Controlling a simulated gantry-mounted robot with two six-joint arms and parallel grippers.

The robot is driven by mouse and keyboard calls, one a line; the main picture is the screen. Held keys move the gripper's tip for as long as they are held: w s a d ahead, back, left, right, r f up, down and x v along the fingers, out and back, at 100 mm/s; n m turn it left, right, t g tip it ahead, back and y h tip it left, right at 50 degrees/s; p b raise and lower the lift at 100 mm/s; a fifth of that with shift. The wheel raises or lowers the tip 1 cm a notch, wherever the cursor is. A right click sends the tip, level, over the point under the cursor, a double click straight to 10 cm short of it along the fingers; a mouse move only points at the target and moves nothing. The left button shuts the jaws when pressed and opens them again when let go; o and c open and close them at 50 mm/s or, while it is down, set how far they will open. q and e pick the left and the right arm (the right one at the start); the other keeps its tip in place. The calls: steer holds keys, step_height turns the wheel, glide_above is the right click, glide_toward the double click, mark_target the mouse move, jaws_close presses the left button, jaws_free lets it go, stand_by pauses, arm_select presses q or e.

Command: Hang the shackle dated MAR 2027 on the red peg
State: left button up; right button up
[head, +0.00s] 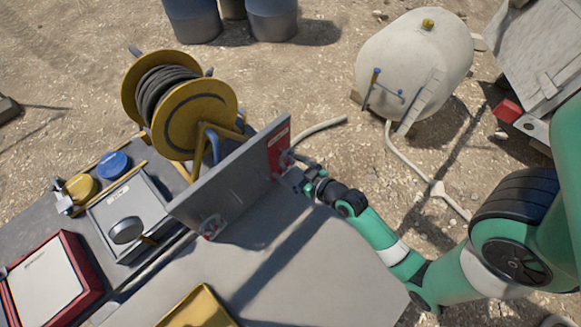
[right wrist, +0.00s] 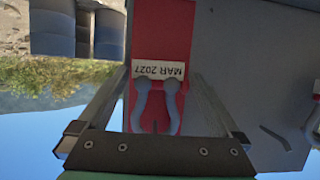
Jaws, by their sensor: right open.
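A grey shackle (right wrist: 172,100) shows in the right wrist view against a red panel section, with a white label (right wrist: 159,70) reading MAR 2027 beside it, upside down in this picture. In the head view the shackle (head: 286,160) is at the red section (head: 277,146) of an upright grey board. My right gripper (head: 298,178) is close to it. Its open fingers, also in the right wrist view (right wrist: 155,100), stand on either side of the shackle with gaps. A bit of red shows between the shackle's ends; I cannot tell whether it is a peg. My left gripper is out of view.
The grey board (head: 232,182) stands on the bench. A small red and metal fitting (head: 211,227) is at its near end. A yellow hose reel (head: 190,105) stands behind it. A red-edged case (head: 92,268) and a yellow tray (head: 200,308) are nearby.

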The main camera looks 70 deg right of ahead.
steer(key=shift+s, duration=0.1)
steer(key=shift+s+a+r, duration=0.15)
steer(key=shift+s+r, duration=0.05)
steer(key=shift+s, duration=0.1)
steer(key=v, duration=1)
steer(key=shift+s+a+r, duration=0.15)
steer(key=shift+s+r, duration=0.05)
steer(key=shift+s, duration=0.05)
